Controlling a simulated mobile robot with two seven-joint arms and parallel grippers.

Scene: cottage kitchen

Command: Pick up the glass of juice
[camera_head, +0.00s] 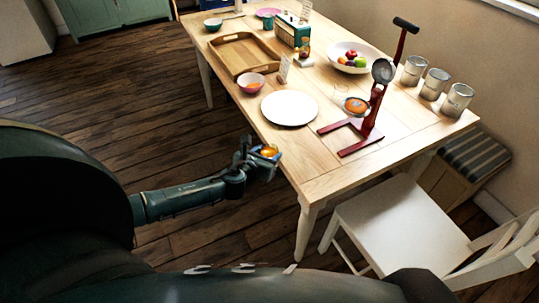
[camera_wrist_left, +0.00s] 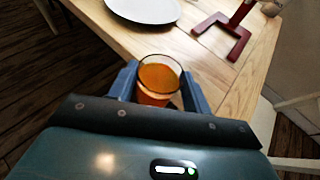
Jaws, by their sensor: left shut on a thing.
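The glass of juice (camera_wrist_left: 158,78) is a clear glass with orange juice in it, seen from above in the left wrist view. My left gripper (camera_wrist_left: 160,88) is shut on it, with one blue-grey finger on each side. The glass looks about upright. In the head view my left gripper (camera_head: 263,158) holds the glass (camera_head: 269,151) by the near-left edge of the wooden table (camera_head: 310,165). I cannot tell exactly how far the glass is from the table top. My right gripper is not in view.
A white plate (camera_head: 289,108) lies near the table edge. A pink bowl (camera_head: 251,83), wooden tray (camera_head: 241,54) and fruit bowl (camera_head: 346,57) stand farther back. A white chair (camera_head: 390,225) stands at the near side.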

